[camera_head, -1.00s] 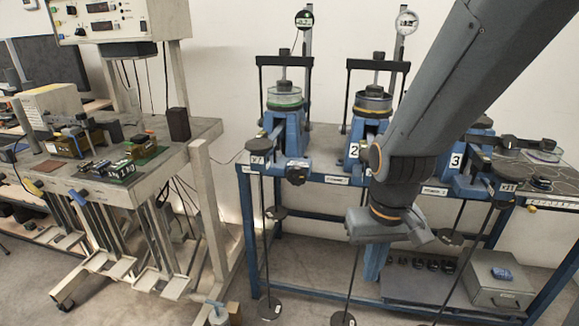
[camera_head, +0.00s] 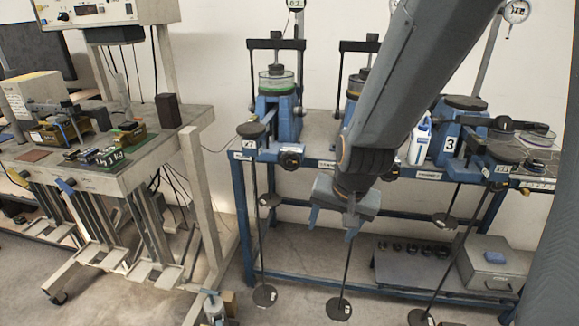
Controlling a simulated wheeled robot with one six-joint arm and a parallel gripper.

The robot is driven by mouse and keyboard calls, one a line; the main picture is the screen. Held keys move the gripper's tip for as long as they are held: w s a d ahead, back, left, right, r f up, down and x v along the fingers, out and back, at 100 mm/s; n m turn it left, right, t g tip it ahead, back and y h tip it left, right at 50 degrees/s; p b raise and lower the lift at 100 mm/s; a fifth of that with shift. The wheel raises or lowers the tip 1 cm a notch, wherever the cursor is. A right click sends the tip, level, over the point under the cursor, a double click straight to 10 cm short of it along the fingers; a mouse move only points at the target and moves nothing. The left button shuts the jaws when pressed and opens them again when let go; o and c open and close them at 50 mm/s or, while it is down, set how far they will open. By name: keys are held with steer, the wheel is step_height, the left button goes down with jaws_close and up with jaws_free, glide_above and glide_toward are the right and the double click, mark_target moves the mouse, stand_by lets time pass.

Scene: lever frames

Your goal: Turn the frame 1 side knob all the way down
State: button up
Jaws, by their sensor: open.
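Frame 1 is the leftmost blue lever frame (camera_head: 286,124) on the blue bench, with a glass dish on top. Its side knob (camera_head: 291,160) is a dark round knob low on its front, at the bench edge. Whether it is turned up or down is too small to tell. My gripper (camera_head: 332,226) is open and empty, with its fingers pointing down. It shows below and to the right of the knob, apart from it in the picture. My arm hides most of the middle frame.
A hanging rod with a black disc weight (camera_head: 265,296) is left of my gripper. Frame 3 (camera_head: 448,146) and a white bottle (camera_head: 420,140) stand to the right. A grey table (camera_head: 60,176) with instruments is at the left.

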steer(key=shift+o, duration=0.8)
steer(key=w+a+f+m+t+b, duration=0.1)
steer(key=w+a+m+t, duration=0.1)
steer(key=w+m, duration=0.2)
steer(key=w+a+f+m+t+b, duration=0.2)
steer(key=w+a+m+t, duration=0.1)
steer(key=w, duration=0.6)
steer(key=shift+w+a+m, duration=0.35)
steer(key=shift+w+m, duration=0.05)
steer(key=shift+m, duration=0.1)
steer(key=m+t+h+b, duration=0.6)
steer(key=m+t, duration=0.2)
steer(key=m, duration=0.8)
glide_toward(290, 163)
steer(key=w, duration=0.2)
steer(key=b+x, duration=0.1)
steer(key=x, duration=0.7)
steer(key=shift+w+d, duration=0.25)
steer(key=shift+d, duration=0.05)
steer(key=c, duration=1.3)
steer(key=shift+w, duration=0.1)
steer(key=shift+c, duration=0.2)
